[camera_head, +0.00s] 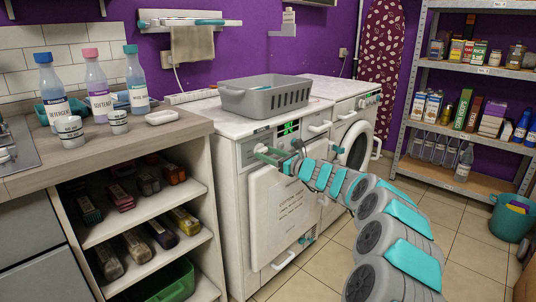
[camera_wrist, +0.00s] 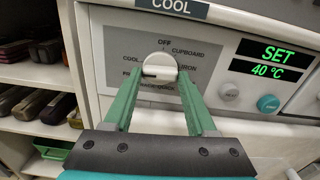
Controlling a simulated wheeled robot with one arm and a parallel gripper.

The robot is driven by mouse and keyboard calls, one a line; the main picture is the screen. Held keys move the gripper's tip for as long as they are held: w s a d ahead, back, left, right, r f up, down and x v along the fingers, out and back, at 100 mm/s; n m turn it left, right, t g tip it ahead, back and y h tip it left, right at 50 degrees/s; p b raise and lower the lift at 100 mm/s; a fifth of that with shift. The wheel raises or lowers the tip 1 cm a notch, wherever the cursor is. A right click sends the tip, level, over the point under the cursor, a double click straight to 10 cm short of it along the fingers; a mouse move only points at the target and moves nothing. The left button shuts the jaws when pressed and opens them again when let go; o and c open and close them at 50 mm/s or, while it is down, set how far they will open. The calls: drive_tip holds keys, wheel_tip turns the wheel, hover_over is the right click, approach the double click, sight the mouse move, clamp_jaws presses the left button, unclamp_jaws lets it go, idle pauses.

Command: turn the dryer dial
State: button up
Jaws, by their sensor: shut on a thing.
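The dryer dial (camera_wrist: 160,66) is a round white knob in the middle of the wrist view. Printed words ring it: OFF above, CUPBOARD and IRON to the right, COOL to the left, QUICK below. A slot-like mark lies about level across its face; I cannot tell which word it points to. My gripper (camera_wrist: 159,76) has one green finger on each side of the dial and is shut on it. In the head view my gripper (camera_head: 270,153) reaches the front panel of the dryer (camera_head: 249,155), and the dial is hidden or too small to make out.
A green display (camera_wrist: 269,60) reads SET 40 °C, with a grey button (camera_wrist: 228,90) and a teal button (camera_wrist: 268,103) below. A COOL label (camera_wrist: 173,7) sits above the dial. A grey basket (camera_head: 262,98) stands on top. Open shelves (camera_head: 150,215) stand close on the left.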

drive_tip(key=shift+f+m, duration=0.1)
drive_tip(key=shift+m, duration=1.2)
drive_tip(key=o, duration=1.4)
drive_tip(key=shift+d, duration=0.1)
drive_tip(key=shift+b+v, duration=0.55)
drive_tip(key=shift+v, duration=3.3)
drive_tip(key=shift+s, duration=0.1)
